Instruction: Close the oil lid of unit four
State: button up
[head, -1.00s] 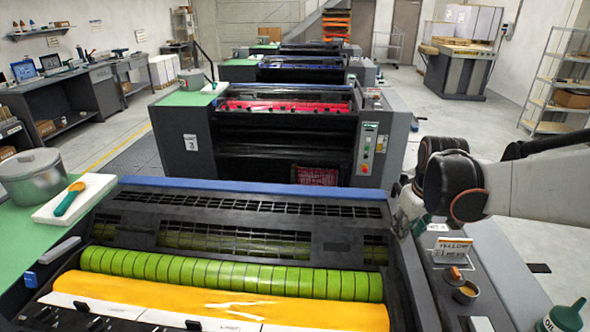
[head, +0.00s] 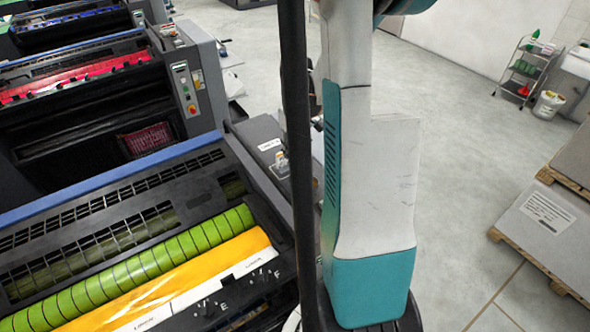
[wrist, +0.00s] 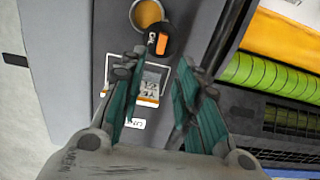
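In the wrist view, the round oil opening (wrist: 147,13) shows yellow-brown oil and is uncovered. Its black lid (wrist: 161,40) with an orange patch stands open at the opening's near side. My gripper (wrist: 162,64) is open, with its teal fingers apart and nothing between them. The fingertips lie just short of the lid in the picture; I cannot tell the height gap. In the head view, my arm hides the gripper, opening and lid.
Green rollers (wrist: 265,75) and a yellow ink sheet (wrist: 283,37) lie at the right. Grey floor (head: 455,90) is clear beyond my arm in the head view.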

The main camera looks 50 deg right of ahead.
aim_at(296, 172)
notch_tip(296, 172, down, 8)
jog(key=shift+f+b, duration=0.1)
jog(key=shift+b, duration=0.2)
grip_shut()
